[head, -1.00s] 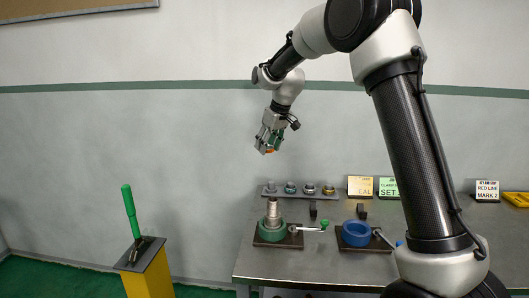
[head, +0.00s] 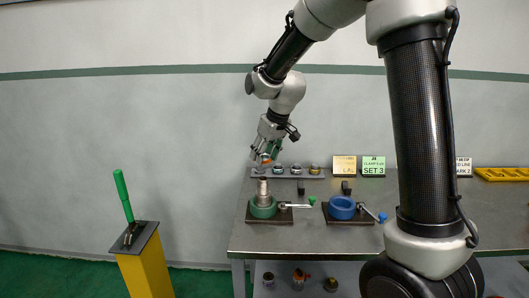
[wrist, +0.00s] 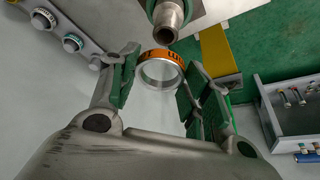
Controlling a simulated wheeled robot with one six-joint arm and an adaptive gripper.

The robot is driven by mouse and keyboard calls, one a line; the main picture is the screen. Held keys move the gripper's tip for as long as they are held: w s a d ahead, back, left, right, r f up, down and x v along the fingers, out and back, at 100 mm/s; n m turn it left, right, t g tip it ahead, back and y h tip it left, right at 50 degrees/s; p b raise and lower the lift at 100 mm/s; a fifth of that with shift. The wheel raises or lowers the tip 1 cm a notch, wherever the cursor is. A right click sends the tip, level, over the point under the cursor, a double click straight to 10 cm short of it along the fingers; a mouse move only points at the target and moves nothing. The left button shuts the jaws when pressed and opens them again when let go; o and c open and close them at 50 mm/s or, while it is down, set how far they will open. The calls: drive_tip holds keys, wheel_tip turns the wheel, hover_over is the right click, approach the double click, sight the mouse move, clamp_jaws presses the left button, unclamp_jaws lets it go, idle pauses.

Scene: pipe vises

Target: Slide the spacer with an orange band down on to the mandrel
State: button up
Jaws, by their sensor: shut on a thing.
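The spacer with an orange band (wrist: 161,56) is a short metal ring. In the wrist view my gripper (wrist: 158,82) is shut on it, with a green pad at each side. In the head view the gripper (head: 264,157) is above the mandrel, and the spacer (head: 266,156) shows only as a small orange patch. The mandrel (head: 263,191) is a stepped grey metal post standing upright in the green vise (head: 263,211). In the wrist view the mandrel's end (wrist: 166,32) appears just beyond the ring, apart from it in the picture. The exact gap and alignment are unclear.
A grey rail (head: 289,175) with several banded spacers stands behind the vise. A blue vise (head: 342,208) stands to the right, with lever handles between. Sign cards (head: 374,166) stand farther back. A yellow post (head: 146,272) with a green lever stands left of the table.

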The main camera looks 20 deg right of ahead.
sight(267, 180)
drive_tip(key=shift+f, duration=2.65)
drive_tip(key=shift+f, duration=3.35)
drive_tip(key=o, duration=1)
drive_tip(key=shift+o, duration=0.2)
drive_tip(key=shift+r, duration=0.1)
drive_tip(key=v, duration=1.1)
drive_tip(key=shift+s+d+r, duration=0.15)
drive_tip(key=shift+s+r, duration=0.1)
drive_tip(key=shift+r, duration=0.1)
